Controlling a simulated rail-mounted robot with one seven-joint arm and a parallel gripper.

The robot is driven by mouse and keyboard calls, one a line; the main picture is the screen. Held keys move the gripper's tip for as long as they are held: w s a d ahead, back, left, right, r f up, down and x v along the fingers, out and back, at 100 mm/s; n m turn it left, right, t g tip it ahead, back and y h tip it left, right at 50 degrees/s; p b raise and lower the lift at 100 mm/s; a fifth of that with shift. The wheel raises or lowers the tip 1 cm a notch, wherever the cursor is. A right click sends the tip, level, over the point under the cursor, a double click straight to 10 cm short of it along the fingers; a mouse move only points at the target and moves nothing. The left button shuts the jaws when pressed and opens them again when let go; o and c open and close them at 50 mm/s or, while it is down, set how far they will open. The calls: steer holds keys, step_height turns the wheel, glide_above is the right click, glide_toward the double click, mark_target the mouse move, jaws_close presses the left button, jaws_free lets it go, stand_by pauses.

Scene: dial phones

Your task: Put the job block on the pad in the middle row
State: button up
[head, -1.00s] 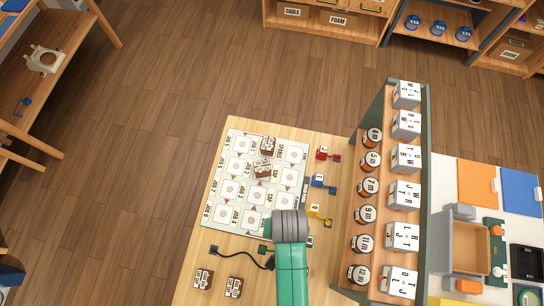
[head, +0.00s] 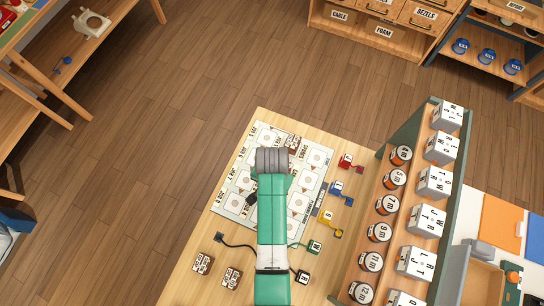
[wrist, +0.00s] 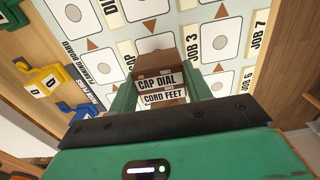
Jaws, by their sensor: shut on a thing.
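My gripper (wrist: 160,88) is shut on a brown job block (wrist: 163,62) with white labels reading CAP DIAL and CORD FEET, between its green fingers in the wrist view. In the head view my wrist (head: 272,160) is over the upper middle of the white planning board (head: 233,203) and hides the held block. I cannot tell whether the block touches the board. Square pads with round centres surround it, such as the pad (wrist: 151,45) beyond it and the pad (wrist: 219,84) to its right. Another brown block (head: 294,143) stands on the board, near my wrist.
Two brown blocks (head: 203,262) (head: 231,278) stand at the table's front left. Red (head: 347,161), blue (head: 340,187) and yellow (head: 330,222) tagged pieces line the board's right side. A rack of labelled jars (head: 387,204) and white blocks (head: 428,218) stands further right.

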steer(key=shift+s+f, duration=0.2)
steer(key=shift+f, duration=0.95)
steer(key=shift+f, duration=0.2)
steer(key=o, duration=1)
step_height(320, 180, up, 12)
steer(key=shift+r+p, duration=0.2)
steer(key=shift+p, duration=0.8)
